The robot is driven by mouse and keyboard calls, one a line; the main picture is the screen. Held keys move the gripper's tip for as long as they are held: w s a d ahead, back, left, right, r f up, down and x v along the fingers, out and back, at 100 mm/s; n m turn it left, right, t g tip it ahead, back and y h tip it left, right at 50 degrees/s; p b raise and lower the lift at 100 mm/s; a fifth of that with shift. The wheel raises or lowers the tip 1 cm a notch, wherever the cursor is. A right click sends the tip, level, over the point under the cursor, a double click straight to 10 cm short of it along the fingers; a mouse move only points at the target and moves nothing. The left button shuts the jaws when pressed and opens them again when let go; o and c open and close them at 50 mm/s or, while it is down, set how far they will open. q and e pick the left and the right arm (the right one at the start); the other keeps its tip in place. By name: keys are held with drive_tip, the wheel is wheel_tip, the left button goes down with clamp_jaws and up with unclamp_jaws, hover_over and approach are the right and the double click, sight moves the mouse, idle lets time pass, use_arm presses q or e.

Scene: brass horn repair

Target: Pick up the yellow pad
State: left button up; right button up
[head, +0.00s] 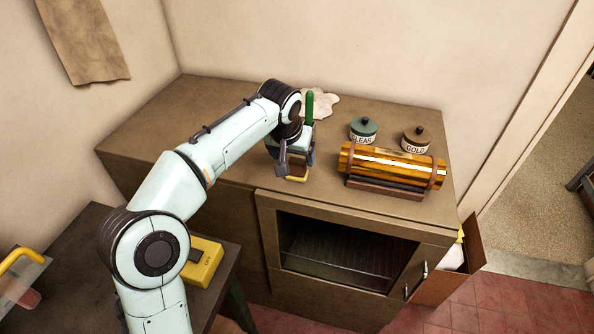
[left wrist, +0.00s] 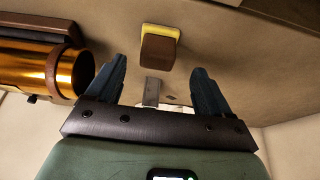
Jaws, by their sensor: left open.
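The yellow pad (head: 297,179) lies on the brown cabinet top, near its front edge, with a brown block on its back. My left gripper (head: 297,160) is over the cabinet top close to the pad and partly covers it in the head view. In the left wrist view the pad (left wrist: 148,29) shows as a yellow layer against the brown block, beyond the fingertips. My left gripper (left wrist: 160,72) is open there, with nothing between its two dark fingers. My right gripper is not in view.
A brass tube (head: 394,166) rests on a dark cradle right of the pad. Two lidded jars (head: 363,130) (head: 416,139) stand behind it. A pale cloth (head: 320,103) lies at the back. A yellow box (head: 203,261) sits on the lower table at left. The cabinet's left top is clear.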

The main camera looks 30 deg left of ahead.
sight(297, 161)
use_arm(q)
drive_tip(key=shift+w+x, duration=0.2)
drive_tip(key=shift+x, duration=1.35)
drive_tip(key=shift+w+x, duration=0.2)
drive_tip(key=shift+x, duration=1.3)
drive_tip(key=shift+r, duration=0.2)
drive_tip(key=c, duration=1)
